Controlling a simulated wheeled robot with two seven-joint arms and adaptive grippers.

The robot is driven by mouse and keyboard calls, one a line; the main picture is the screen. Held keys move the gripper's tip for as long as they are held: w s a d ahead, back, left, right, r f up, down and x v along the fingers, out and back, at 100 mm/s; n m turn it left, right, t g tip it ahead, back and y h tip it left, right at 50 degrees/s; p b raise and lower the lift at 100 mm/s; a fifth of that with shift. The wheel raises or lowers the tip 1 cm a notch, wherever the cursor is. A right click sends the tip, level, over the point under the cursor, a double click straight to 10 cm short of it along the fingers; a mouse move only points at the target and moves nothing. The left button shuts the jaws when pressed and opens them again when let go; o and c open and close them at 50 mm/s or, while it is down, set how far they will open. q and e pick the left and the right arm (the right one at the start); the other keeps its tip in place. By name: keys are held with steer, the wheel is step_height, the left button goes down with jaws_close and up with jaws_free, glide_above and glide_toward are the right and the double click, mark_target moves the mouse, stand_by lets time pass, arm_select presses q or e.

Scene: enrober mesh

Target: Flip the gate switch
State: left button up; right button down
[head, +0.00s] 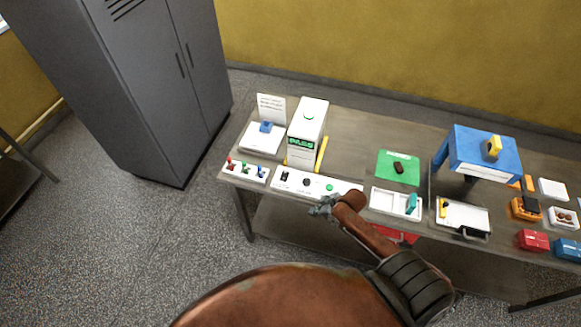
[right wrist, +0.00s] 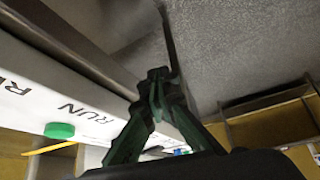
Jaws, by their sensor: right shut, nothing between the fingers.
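A long white control panel (head: 316,184) lies along the front edge of the table. It carries a small black switch (head: 285,176) at its left, a dark round knob (head: 306,182) and a green button (head: 329,187). Which part is the gate switch I cannot read in the head view. My right gripper (head: 320,208) is shut and empty, just in front of the panel near its right part. In the right wrist view the closed fingers (right wrist: 157,88) are apart from the green button (right wrist: 60,130), beside the printed word RUN. My left gripper is not in view.
A white machine (head: 307,128) with a green display stands behind the panel. Red, green and blue pegs (head: 245,168) sit on a white block at left. White trays (head: 397,203), a green mat (head: 397,168) and a blue stand (head: 484,150) lie to the right.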

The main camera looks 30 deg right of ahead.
steer(key=w+d+r+n+t+y, duration=0.1)
steer(key=w+d+r, duration=0.1)
steer(key=w+r, duration=0.4)
steer(key=w+d+r+n+y+p, duration=0.1)
steer(key=w+r, duration=0.5)
steer(key=r, duration=0.6)
steer(key=shift+w+d+n+t+y, duration=0.15)
steer(key=shift+d+n+t+y, duration=0.25)
steer(key=shift+n, duration=0.3)
steer(key=shift+a, duration=0.1)
steer(key=p, duration=0.2)
glide_toward(284, 172)
steer(key=w+a, duration=0.3)
steer(key=shift+r, duration=0.3)
steer(key=f, duration=0.3)
steer(key=shift+w+d+f+p, duration=0.1)
steer(key=shift+w+f+p, duration=0.15)
steer(key=shift+p, duration=0.1)
steer(key=shift+f, duration=0.5)
